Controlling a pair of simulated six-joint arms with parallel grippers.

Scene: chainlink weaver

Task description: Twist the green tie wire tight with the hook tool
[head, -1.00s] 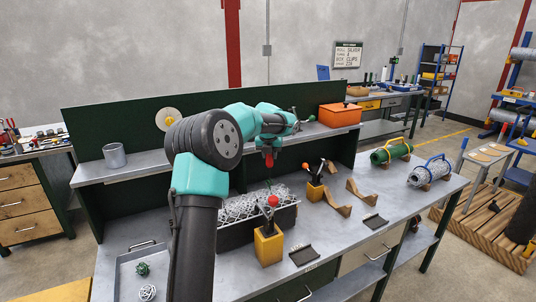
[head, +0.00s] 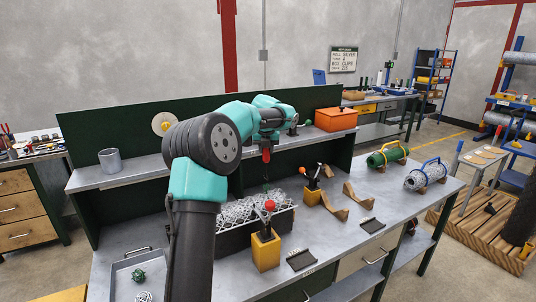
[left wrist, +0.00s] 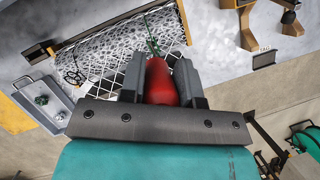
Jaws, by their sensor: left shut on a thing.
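My left gripper (head: 265,146) is shut on the red handle of the hook tool (left wrist: 162,84), which sits upright between its two fingers in the left wrist view. The handle also shows below the gripper in the head view (head: 266,154). A thin green strand, which looks like the green tie wire (left wrist: 152,42), shows just beyond the handle over the chainlink mesh (left wrist: 105,60). In the head view the mesh (head: 240,212) lies on a dark block under my left gripper. The hook tip and its contact with the wire cannot be made out. My right gripper is not in view.
A yellow block with a red-knobbed tool (head: 265,251) stands in front of the mesh, and another yellow holder (head: 312,193) is to its right. A tray (head: 122,280) with green and silver wire balls is at the left. Bench space at the right holds brown cradles (head: 335,208).

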